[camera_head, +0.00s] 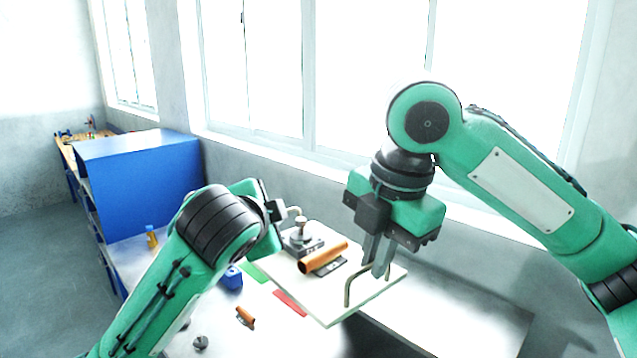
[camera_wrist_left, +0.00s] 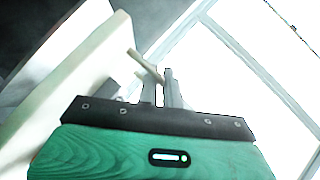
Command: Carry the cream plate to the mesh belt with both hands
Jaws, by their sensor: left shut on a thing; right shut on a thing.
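The cream plate (camera_head: 335,299) is in the middle of the head view, with a bent metal handle at each end. My right gripper (camera_head: 378,268) points down and is shut on the near right handle (camera_head: 348,290). My left gripper (camera_head: 281,211) is at the far left end, partly hidden by its own wrist. In the left wrist view my left gripper (camera_wrist_left: 163,92) is shut on the other handle (camera_wrist_left: 143,63), beside the plate (camera_wrist_left: 75,75). The plate appears raised above the white surface. I cannot clearly make out a mesh belt.
An orange roller tool (camera_head: 322,257) and a grey metal block with a knob (camera_head: 302,238) appear on the plate. A white table (camera_head: 205,297) holds a blue block (camera_head: 232,278) and small tools. A blue cabinet (camera_head: 150,180) stands left. A windowed wall runs behind.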

